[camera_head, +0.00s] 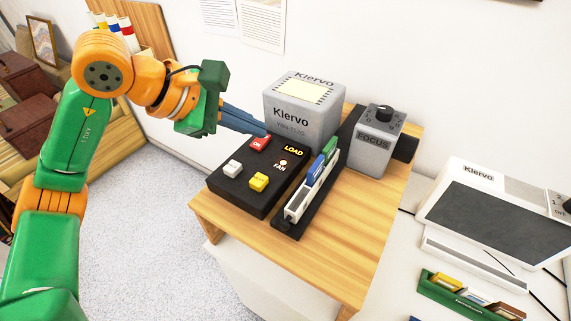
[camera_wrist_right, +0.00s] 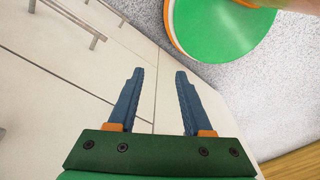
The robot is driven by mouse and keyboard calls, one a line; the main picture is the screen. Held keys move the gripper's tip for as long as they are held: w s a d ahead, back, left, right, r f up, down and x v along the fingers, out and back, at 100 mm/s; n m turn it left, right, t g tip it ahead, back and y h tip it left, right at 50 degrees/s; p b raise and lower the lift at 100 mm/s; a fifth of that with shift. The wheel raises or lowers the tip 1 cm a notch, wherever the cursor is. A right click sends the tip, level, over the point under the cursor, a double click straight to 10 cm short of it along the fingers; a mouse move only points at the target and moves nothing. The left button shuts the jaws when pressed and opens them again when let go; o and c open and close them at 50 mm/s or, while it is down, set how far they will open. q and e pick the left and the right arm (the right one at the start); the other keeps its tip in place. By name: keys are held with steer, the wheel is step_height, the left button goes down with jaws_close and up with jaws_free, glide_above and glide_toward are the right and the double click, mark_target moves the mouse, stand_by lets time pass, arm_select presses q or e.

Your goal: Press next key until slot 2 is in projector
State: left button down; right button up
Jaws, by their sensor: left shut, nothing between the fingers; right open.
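My left gripper (camera_head: 262,130) is shut and empty. Its blue fingertips are close to the red key (camera_head: 258,143) on the black control box (camera_head: 238,194); I cannot tell whether they touch it. A white key (camera_head: 232,168) and a yellow key (camera_head: 258,181) are nearer the front; their lettering is too small to read. The grey Klervo projector (camera_head: 297,115) stands behind the box. Beside the box, a white slide tray (camera_head: 295,209) holds upright slides, a blue one (camera_head: 317,162) and a green one (camera_head: 329,149). My right gripper (camera_wrist_right: 159,72) is open and empty.
A grey FOCUS unit (camera_head: 375,143) with a black knob stands right of the projector on the wooden table (camera_head: 340,240). A Klervo light panel (camera_head: 490,220) and a green slide holder (camera_head: 465,297) are at the right. Pale cabinet doors (camera_wrist_right: 60,90) lie beyond my right gripper.

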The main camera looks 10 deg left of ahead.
mark_target(252, 181)
arm_select(q)
steer(key=f+b, duration=0.5)
steer(key=s+a+f+b, duration=0.1)
steer(key=f+b, duration=0.1)
steer(key=f, duration=0.1)
steer(key=shift+f+b, duration=0.35)
steer(key=shift+b, duration=0.15)
arm_select(e)
step_height(252, 181, down, 8)
steer(key=shift+s+a, duration=0.35)
steer(key=shift+s, duration=0.05)
steer(key=shift+r, duration=0.15)
stand_by(0.8)
arm_select(q)
steer(key=shift+f+b, duration=0.4)
arm_select(e)
steer(key=shift+f, duration=0.4)
